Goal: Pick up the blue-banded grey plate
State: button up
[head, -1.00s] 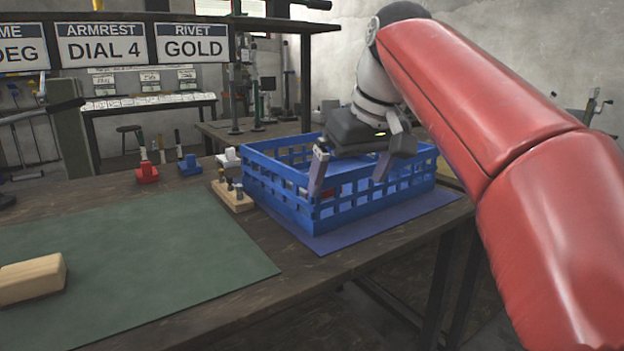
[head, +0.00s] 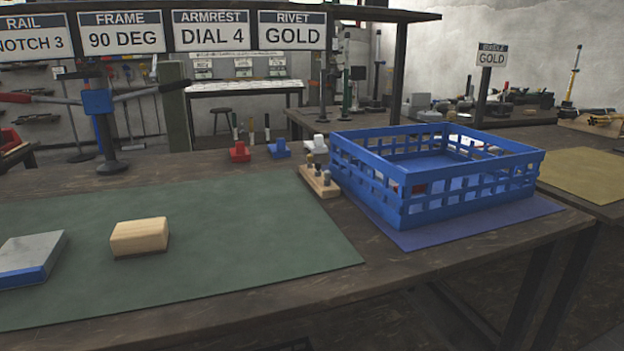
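The blue-banded grey plate (head: 32,255) lies flat on the green mat (head: 230,235) at the left edge of the head view. It is light grey on top with a blue band along its near edge, and its left part is cut off by the frame. My gripper and arm are not in view.
A wooden block (head: 140,237) sits on the mat to the right of the plate. A blue crate (head: 440,210) stands on a blue mat (head: 480,228) at the right, beside a small wooden peg block (head: 318,183). A lever stand (head: 107,130) rises behind the mat. The mat's middle is clear.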

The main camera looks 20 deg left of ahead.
aim_at(26, 260)
jog(key=u, duration=2.35)
